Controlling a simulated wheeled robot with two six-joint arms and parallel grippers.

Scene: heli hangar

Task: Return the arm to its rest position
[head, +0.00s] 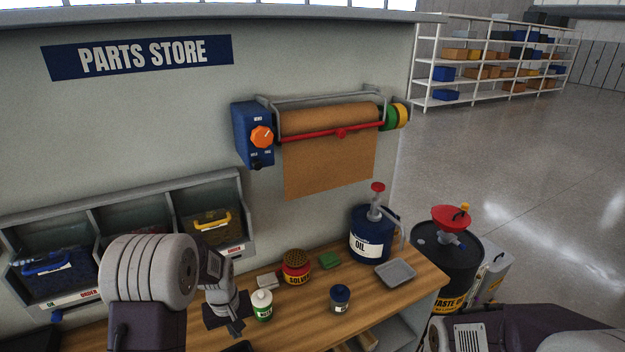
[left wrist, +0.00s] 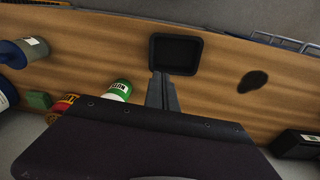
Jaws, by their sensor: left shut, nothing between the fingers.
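My left arm comes in from the lower left in the head view, bent over the wooden bench (head: 420,291).
A red solvent can (head: 296,267), a blue-lidded jar (head: 340,298), a green sponge (head: 330,260), a blue oil can (head: 370,235) and a grey tray (head: 396,272) stand on the bench. Parts bins (head: 120,208) line the wall behind. A black waste drum (head: 447,262) stands to the right.

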